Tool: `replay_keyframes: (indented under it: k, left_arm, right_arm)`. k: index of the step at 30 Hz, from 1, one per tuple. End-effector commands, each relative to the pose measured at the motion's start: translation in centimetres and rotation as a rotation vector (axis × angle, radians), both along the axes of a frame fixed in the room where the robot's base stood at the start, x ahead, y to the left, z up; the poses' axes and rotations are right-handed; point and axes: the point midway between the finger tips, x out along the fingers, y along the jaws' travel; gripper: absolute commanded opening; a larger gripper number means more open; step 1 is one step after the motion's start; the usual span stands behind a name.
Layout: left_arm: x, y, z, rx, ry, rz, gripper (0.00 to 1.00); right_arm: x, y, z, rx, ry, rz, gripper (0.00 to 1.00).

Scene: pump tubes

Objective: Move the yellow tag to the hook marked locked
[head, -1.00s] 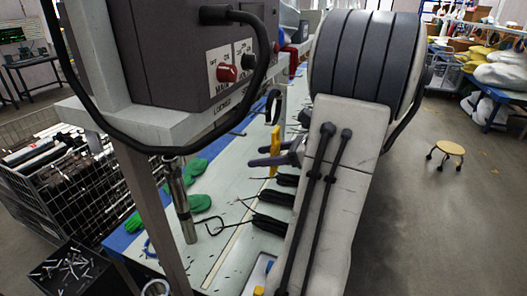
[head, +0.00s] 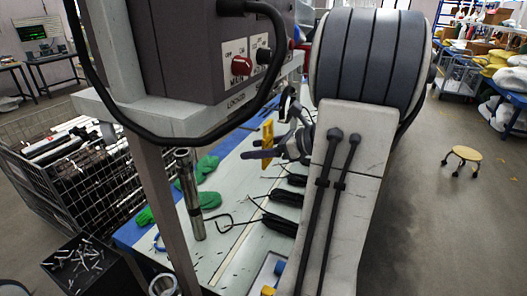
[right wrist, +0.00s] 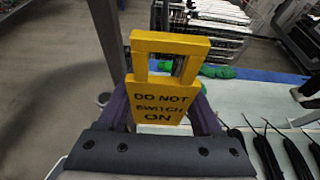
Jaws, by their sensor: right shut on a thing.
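The yellow tag (head: 267,143) is held upright in the jaws of my right gripper (head: 265,151), above the bench and right of the grey switch box. In the right wrist view the tag (right wrist: 163,100) reads "DO NOT SWITCH ON" and has an open loop at its top. The purple fingers of my right gripper (right wrist: 161,112) are on both sides of it. The switch box (head: 170,55) carries a red knob (head: 241,66) and a black knob (head: 263,56). A label that seems to read "LOCKED" (head: 237,99) is on the bar below. I cannot make out the hooks. My left gripper is not in view.
A thick black cable (head: 200,143) loops in front of the box. A metal cylinder (head: 190,195) stands on the bench (head: 222,180), near green gloves (head: 207,168) and black cable bundles (head: 280,220). A wire crate (head: 75,190) stands at left.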

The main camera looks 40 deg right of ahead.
Motion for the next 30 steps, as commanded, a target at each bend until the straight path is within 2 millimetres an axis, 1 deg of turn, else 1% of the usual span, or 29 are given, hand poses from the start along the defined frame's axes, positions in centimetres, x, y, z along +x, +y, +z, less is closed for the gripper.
replay_keyframes:
  k: [19,30]
  left_arm:
    - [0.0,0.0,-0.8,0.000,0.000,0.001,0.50]
    - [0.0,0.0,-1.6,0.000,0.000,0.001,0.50]
  right_arm:
    - [3.6,1.5,-0.3,-0.001,-0.001,0.002,0.12]
    - [4.6,1.9,-1.3,0.000,0.000,0.000,0.12]
